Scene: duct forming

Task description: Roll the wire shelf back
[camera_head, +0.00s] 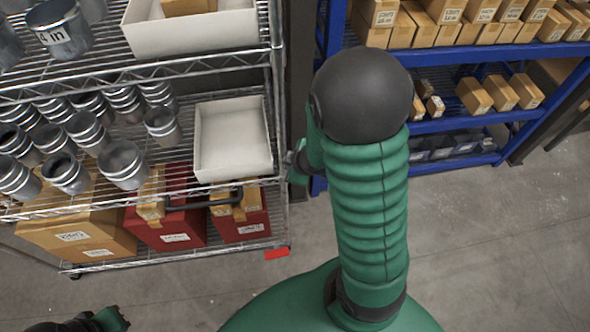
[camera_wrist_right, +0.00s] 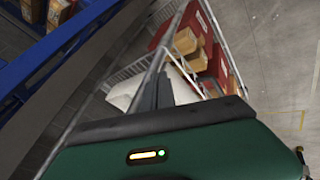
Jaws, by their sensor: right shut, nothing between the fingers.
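The wire shelf (camera_head: 278,70) stands at the left in the head view, with its corner post beside my right arm. It also shows beyond my gripper in the right wrist view (camera_wrist_right: 153,70). My right gripper (camera_head: 294,160) is at the shelf's right-hand post, partly hidden by my green arm. In the right wrist view my right gripper (camera_wrist_right: 165,90) shows dark fingers, shut and empty, close to the post. I cannot tell whether they touch it. A piece of my left arm's end (camera_head: 95,321) shows at the lower left edge, away from the shelf; its fingers are not clear.
The shelf carries metal duct collars (camera_head: 122,163), a white bin (camera_head: 232,138), red boxes (camera_head: 180,228) and cartons (camera_head: 85,232). A blue rack (camera_head: 440,80) with small boxes stands behind at the right. The concrete floor (camera_head: 480,240) at the right is clear.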

